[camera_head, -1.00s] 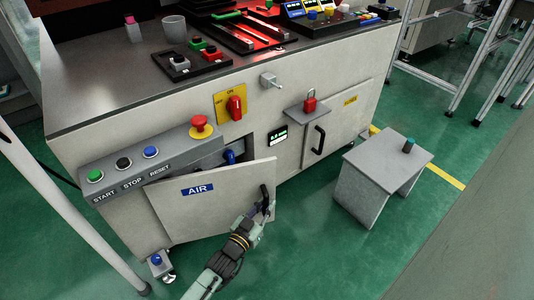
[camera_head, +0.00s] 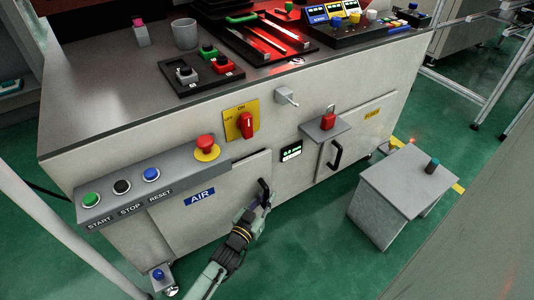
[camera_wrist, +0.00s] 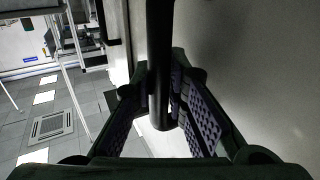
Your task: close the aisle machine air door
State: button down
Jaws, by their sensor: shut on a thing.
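The AIR door (camera_head: 215,215) is a pale grey panel with a blue AIR label on the machine's front. My gripper (camera_head: 257,203) is at this handle. In the wrist view the handle (camera_wrist: 160,60) runs down between the two fingers of my gripper (camera_wrist: 168,105), which are shut on it. The fingers and arm hide part of the door's lower right.
A button panel (camera_head: 145,187) juts out above the door at the left. A red rotary switch (camera_head: 247,125) and a display (camera_head: 291,151) are nearby. A second door with a handle (camera_head: 336,155) is to the right. A grey stool (camera_head: 405,185) stands on the floor.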

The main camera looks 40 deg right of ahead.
jog(key=shift+w+a, duration=0.1)
jog(key=shift+w, duration=0.5)
jog(key=c, duration=1.8)
grip_release()
jog(key=shift+s, duration=0.1)
jog(key=shift+c, duration=0.2)
jog(key=shift+s, duration=0.1)
jog(key=v, duration=1.2)
